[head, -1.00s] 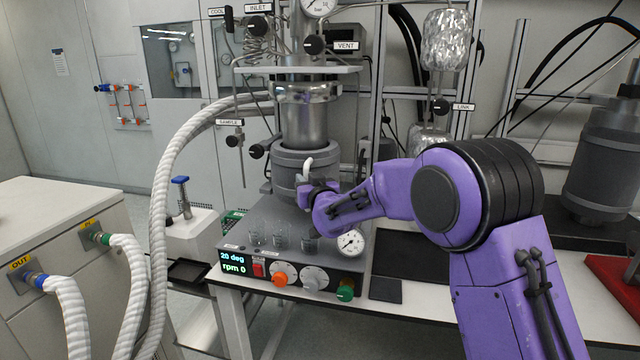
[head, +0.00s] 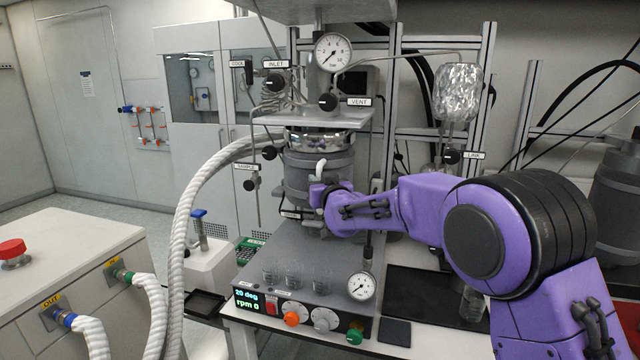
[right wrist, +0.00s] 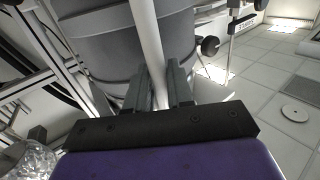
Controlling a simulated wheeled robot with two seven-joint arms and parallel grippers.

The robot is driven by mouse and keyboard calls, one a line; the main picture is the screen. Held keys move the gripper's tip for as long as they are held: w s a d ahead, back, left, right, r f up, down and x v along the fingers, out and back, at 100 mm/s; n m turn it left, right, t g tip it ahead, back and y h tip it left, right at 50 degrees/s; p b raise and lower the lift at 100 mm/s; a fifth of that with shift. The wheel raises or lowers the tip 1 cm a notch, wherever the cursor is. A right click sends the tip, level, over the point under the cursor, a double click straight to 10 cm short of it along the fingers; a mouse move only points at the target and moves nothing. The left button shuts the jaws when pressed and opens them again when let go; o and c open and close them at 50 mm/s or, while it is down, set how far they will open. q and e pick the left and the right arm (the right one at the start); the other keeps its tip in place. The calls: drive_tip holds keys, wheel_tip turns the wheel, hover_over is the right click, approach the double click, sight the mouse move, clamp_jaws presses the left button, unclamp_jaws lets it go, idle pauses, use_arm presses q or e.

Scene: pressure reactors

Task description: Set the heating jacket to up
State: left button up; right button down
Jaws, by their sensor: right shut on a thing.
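The heating jacket (head: 300,178) is the dark grey banded cylinder around the reactor vessel. It sits high, just under the shiny clamp ring (head: 315,140), with open space between it and the grey base. Its white handle (head: 320,170) sticks out at the front. My right gripper (head: 318,193) is shut on this handle. In the right wrist view the two fingers (right wrist: 158,90) are on either side of the white handle (right wrist: 148,40), close against the jacket (right wrist: 100,45). The purple wrist hides part of the jacket's lower right. My left gripper is not in view.
Several glass beakers (head: 294,275) stand on the sloping grey base (head: 300,248) below the jacket. A control panel (head: 258,300) with knobs is at the front, a gauge (head: 361,286) to its right. A thick white hose (head: 185,220) runs along the left. Black valve knobs surround the vessel.

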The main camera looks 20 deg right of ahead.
drive_tip(key=c, duration=1.2)
unclamp_jaws()
drive_tip(key=shift+r, duration=0.5)
drive_tip(key=shift+o, duration=0.2)
drive_tip(key=shift+f, duration=0.1)
drive_tip(key=shift+f, duration=0.1)
drive_tip(key=s+a+b, duration=0.1)
drive_tip(key=s+b, duration=0.2)
drive_tip(key=s, duration=0.7)
drive_tip(key=shift+s+a, duration=0.15)
drive_tip(key=shift+s, duration=0.15)
